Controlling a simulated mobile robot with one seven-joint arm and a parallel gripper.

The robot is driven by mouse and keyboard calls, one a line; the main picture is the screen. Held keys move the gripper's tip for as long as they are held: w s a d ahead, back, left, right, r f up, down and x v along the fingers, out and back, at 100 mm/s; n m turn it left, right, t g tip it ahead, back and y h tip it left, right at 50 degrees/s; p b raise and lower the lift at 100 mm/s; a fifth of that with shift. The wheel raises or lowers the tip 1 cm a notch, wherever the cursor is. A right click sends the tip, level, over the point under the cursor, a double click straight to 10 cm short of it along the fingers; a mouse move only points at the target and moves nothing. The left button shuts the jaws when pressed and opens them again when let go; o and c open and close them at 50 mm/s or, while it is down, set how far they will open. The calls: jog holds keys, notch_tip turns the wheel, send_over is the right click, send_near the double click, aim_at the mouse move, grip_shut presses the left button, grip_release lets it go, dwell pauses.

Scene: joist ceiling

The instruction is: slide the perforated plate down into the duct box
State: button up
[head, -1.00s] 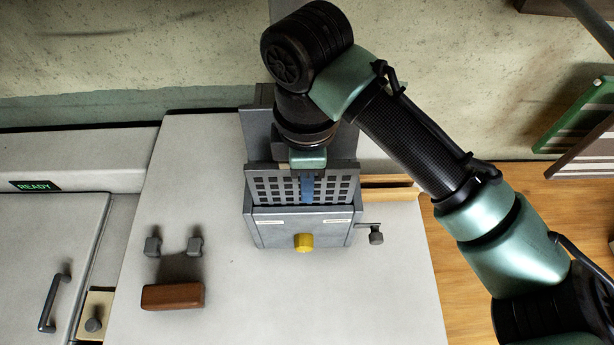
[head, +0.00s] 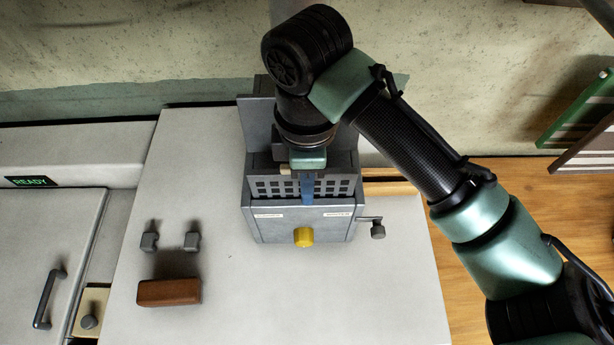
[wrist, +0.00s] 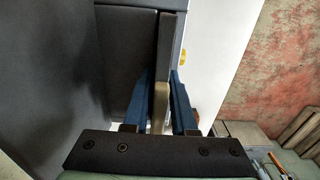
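The perforated plate (head: 342,168) is dark grey with rows of square holes. It stands upright in the top of the grey duct box (head: 275,230), its lower part hidden behind the box's front wall. The box has a yellow knob (head: 303,237) on its front. My gripper (head: 307,190) points down over the plate, one blue finger in front of it. In the wrist view the plate (wrist: 166,45) shows edge-on between the blue fingers (wrist: 160,88), and the gripper looks shut on it. The plate's bottom edge is hidden.
A crank handle (head: 376,229) sticks out from the box's right side. A brown block (head: 169,292) and two small grey pieces (head: 149,241) lie to the left on the white tabletop (head: 230,300). A tall grey panel (head: 257,130) rises behind the box.

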jog(key=o, duration=0.3)
notch_tip(320, 180, up, 13)
jog(key=shift+b, duration=0.95)
